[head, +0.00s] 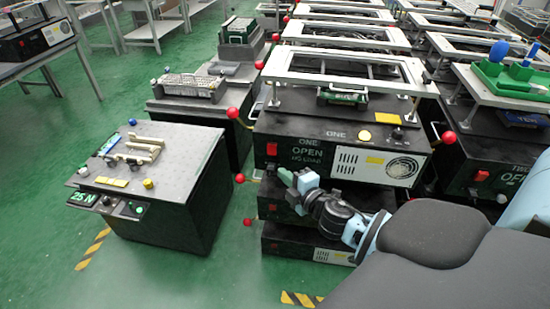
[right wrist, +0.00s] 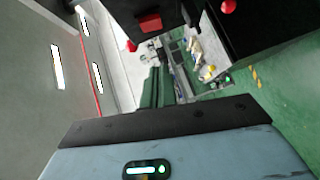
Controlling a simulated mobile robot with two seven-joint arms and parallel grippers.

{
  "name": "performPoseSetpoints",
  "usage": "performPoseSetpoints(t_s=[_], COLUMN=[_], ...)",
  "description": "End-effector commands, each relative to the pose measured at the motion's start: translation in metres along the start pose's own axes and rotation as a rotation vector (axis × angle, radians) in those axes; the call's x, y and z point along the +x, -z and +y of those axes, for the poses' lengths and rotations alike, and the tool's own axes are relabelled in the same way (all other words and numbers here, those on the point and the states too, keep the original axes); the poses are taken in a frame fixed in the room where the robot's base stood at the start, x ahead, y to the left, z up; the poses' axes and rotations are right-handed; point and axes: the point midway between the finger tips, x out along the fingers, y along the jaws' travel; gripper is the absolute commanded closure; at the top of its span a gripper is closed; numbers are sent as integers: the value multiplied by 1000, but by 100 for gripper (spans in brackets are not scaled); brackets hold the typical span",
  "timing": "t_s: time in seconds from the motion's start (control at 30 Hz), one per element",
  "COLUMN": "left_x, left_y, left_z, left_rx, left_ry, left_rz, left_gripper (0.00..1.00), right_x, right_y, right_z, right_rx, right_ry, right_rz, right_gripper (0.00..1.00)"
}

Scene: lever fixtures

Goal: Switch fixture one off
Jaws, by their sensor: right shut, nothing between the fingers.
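Fixture one (head: 310,140) is a black box labelled ONE, OPEN and NO LOAD, on top of a stack. It has a red switch (head: 271,149), a yellow button (head: 364,135) and a white vented panel. A lever with a red ball (head: 232,113) sticks out at its left side. My right gripper (head: 282,176), with green fingers, is shut and empty, low in front of the stack, below the red switch. It also shows in the right wrist view (right wrist: 157,84), with a red ball (right wrist: 131,46) near the fingers. My left gripper is not in view.
Lower boxes in the stack carry red-ball levers (head: 240,178) on their left. A black cabinet (head: 160,190) labelled 25 N stands left, with an open green floor gap between.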

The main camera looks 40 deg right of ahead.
Motion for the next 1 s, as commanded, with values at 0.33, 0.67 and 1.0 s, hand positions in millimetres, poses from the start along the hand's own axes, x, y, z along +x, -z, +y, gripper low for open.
performPoseSetpoints(t_s=[0.33, 0.67, 1.0], left_x=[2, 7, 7], left_y=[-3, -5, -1], left_z=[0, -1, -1], left_rx=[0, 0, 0], left_ry=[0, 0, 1], left_rz=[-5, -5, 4], left_gripper=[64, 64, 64], right_x=[55, 87, 92], right_y=[0, -23, -28], right_z=[0, -1, 0], right_rx=[0, 0, -1], right_ry=[-1, 1, 0], right_rz=[-1, -2, 0], right_gripper=[100, 100, 100])
